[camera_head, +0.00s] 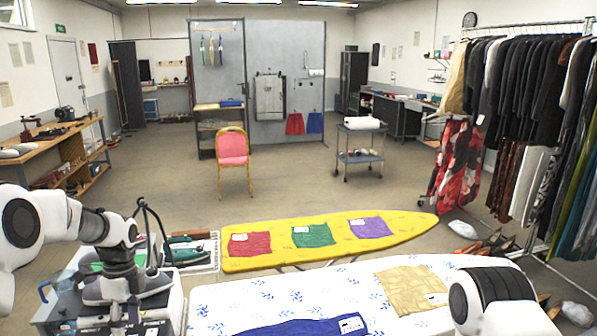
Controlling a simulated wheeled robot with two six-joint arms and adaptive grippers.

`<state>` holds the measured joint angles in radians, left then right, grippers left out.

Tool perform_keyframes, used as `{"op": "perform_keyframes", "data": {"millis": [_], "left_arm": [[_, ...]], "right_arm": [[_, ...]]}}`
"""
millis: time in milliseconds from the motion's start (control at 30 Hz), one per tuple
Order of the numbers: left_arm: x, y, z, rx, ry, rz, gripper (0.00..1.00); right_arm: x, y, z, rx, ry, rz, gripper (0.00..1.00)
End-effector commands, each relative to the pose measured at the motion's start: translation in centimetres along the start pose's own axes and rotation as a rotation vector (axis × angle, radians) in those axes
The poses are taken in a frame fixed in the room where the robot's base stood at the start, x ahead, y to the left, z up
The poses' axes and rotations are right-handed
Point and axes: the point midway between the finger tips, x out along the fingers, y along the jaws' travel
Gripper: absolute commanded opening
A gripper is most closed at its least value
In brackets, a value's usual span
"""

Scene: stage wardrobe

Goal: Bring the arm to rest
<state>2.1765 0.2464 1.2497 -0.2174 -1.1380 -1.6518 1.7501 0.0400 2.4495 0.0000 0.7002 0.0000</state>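My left arm (85,222) comes in from the left, bends at the elbow and hangs down over the boxy grey station at the lower left. My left gripper (124,316) is dark against dark things at the bottom edge, and its fingers cannot be made out clearly. Part of my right arm (492,298) shows at the lower right, over the near board's right end. My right gripper is out of view.
The near white ironing board (250,297) carries a blue cloth (300,328) and a tan cloth (410,290). The yellow board (405,222) behind carries red (249,244), green (313,236) and purple (369,227) cloths. A clothes rack (530,90) stands right.

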Motion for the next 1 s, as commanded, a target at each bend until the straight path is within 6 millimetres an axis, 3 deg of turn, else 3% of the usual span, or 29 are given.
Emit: {"op": "perform_keyframes", "data": {"millis": [33,167,267,400,467,567,600,700,767,833,900,1000], "left_arm": [[2.6,0.5,-0.6,0.01,0.0,0.04,0.57],[9.3,2.5,-2.4,0.033,0.004,0.139,0.57],[16.3,5.1,-4.4,0.023,0.007,0.215,0.57],[27.3,10.9,-7.7,-0.087,0.004,0.297,0.57],[31.6,14.0,-9.0,-0.172,-0.003,0.316,0.57],[38.0,20.3,-11.2,-0.376,-0.022,0.322,0.57],[40.2,23.2,-12.0,-0.494,-0.033,0.31,0.57],[42.2,28.7,-13.2,-0.837,-0.043,0.217,0.57],[41.5,29.8,-13.3,-1.05,-0.017,0.122,0.57],[40.7,29.5,-13.2,-1.277,0.041,0.011,0.57],[40.3,27.5,-13.0,-1.452,0.122,-0.094,0.57],[40.0,25.6,-12.9,-1.581,0.194,-0.156,0.57]], "right_arm": [[0.9,0.0,0.0,0.0,0.0,0.0,0.0],[2.3,0.0,0.0,0.0,-0.001,0.0,0.0],[3.8,0.0,0.0,0.0,-0.001,0.0,0.0],[6.1,0.0,0.0,0.0,-0.001,0.0,0.0],[7.0,0.1,0.0,0.0,-0.001,0.0,0.0],[8.5,0.1,0.0,0.0,-0.001,0.0,0.0],[9.2,0.1,0.0,0.0,-0.001,0.0,0.0],[9.7,0.1,0.1,0.0,-0.001,0.0,0.0],[9.3,0.1,0.1,0.0,-0.001,0.0,0.0],[9.2,0.1,0.0,0.0,-0.001,0.0,0.0],[9.2,0.1,0.0,0.0,0.0,0.0,0.0],[9.2,0.1,0.0,0.0,-0.001,0.0,0.0]]}}
